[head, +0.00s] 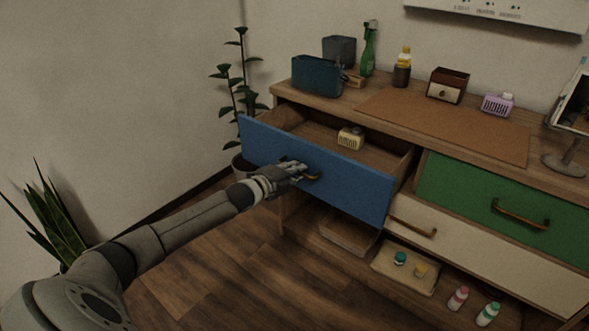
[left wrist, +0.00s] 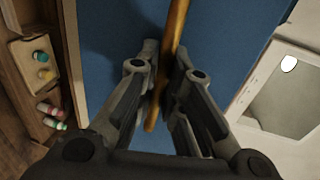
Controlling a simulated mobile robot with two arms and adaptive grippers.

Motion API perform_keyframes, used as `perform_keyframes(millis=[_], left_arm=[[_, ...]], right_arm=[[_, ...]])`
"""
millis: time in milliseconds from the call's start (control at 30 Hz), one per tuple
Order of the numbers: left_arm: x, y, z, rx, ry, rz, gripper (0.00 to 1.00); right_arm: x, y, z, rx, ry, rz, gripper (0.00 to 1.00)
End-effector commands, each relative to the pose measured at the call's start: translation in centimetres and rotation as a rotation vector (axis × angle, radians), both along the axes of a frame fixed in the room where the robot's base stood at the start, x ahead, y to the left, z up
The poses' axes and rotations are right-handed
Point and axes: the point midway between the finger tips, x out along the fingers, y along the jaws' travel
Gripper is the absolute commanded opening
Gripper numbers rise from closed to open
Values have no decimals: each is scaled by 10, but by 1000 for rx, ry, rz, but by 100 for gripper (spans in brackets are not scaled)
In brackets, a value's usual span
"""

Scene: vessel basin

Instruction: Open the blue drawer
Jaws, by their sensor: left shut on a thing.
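The blue drawer (head: 330,172) is pulled out from the wooden dresser, its inside visible from above. A small cream basket (head: 350,138) lies inside it. My left gripper (head: 298,170) is at the front of the drawer, shut on its brass handle (head: 314,177). In the left wrist view the two fingers (left wrist: 164,85) stand on either side of the handle bar (left wrist: 176,40), against the blue front (left wrist: 110,25). Part of the handle is hidden by the fingers. My right gripper is not in view.
A green drawer (head: 470,185) and a cream drawer (head: 440,222) are shut at the right. A low shelf holds a tray (head: 405,280) and bottles (head: 458,298). Plants stand by the wall (head: 235,85) and at the left (head: 55,220). The floor (head: 210,270) in front is clear.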

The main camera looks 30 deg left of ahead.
Motion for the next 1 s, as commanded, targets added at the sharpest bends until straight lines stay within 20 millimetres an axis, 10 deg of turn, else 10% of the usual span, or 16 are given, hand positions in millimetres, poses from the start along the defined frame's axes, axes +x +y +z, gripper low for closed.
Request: perform_keyframes(millis=[400,600,1000], left_arm=[[0,0,0,-1,0,0,0],[0,0,0,-1,0,0,32],[-3,0,0,0,0,-1,32]], right_arm=[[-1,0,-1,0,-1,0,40],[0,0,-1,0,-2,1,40],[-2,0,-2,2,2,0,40]])
